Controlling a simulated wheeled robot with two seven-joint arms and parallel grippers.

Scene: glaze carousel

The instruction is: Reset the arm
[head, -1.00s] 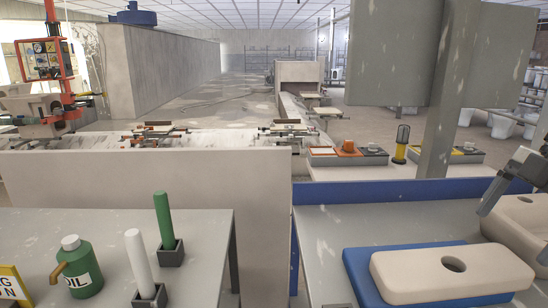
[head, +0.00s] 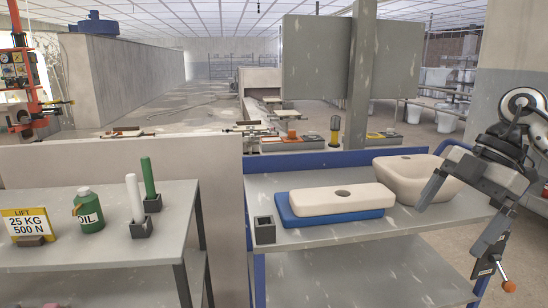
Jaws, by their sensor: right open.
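My right gripper (head: 462,228) is at the right of the head view, its two grey fingers spread wide apart with nothing between them. One finger (head: 432,190) is in front of the white basin's right side in the picture; I cannot tell whether it touches. The other finger (head: 490,245) hangs lower, past the table's right end. A small tool with an orange tip (head: 509,286) shows just below that finger; what holds it is not clear. My left gripper is not in the head view.
A white basin (head: 396,168) and a cream slab with a hole (head: 325,199) on a blue pad (head: 290,216) occupy the right table (head: 340,237). A dark square holder (head: 264,230) stands at its left.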

